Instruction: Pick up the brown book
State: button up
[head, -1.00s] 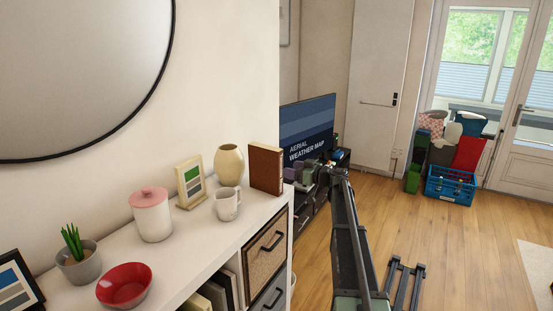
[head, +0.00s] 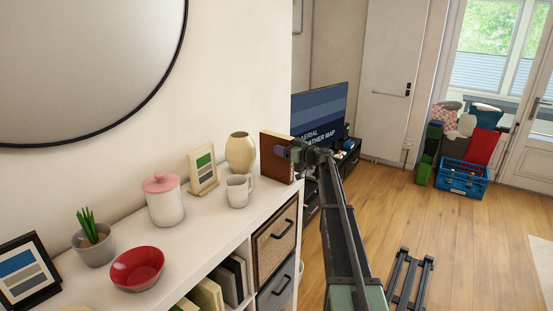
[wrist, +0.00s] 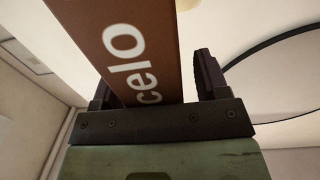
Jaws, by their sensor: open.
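The brown book (head: 276,158) stands upright at the far right end of the white shelf top, beside the cream vase. In the wrist view the brown book (wrist: 125,45) shows its spine with white letters "celo". My gripper (head: 288,152) is at the right side of the book in the head view. In the wrist view my gripper (wrist: 150,85) is open, with one finger on each side of the book. A clear gap shows between the book and the right finger; the left finger is close to the book and partly hidden by it.
The white shelf top (head: 205,227) also holds a cream vase (head: 240,153), a mug (head: 238,190), a small picture frame (head: 203,170), a lidded jar (head: 164,200), a red bowl (head: 137,268) and a potted plant (head: 93,243). A television (head: 320,115) stands behind.

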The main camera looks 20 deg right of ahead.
grip_shut()
dwell(0.4)
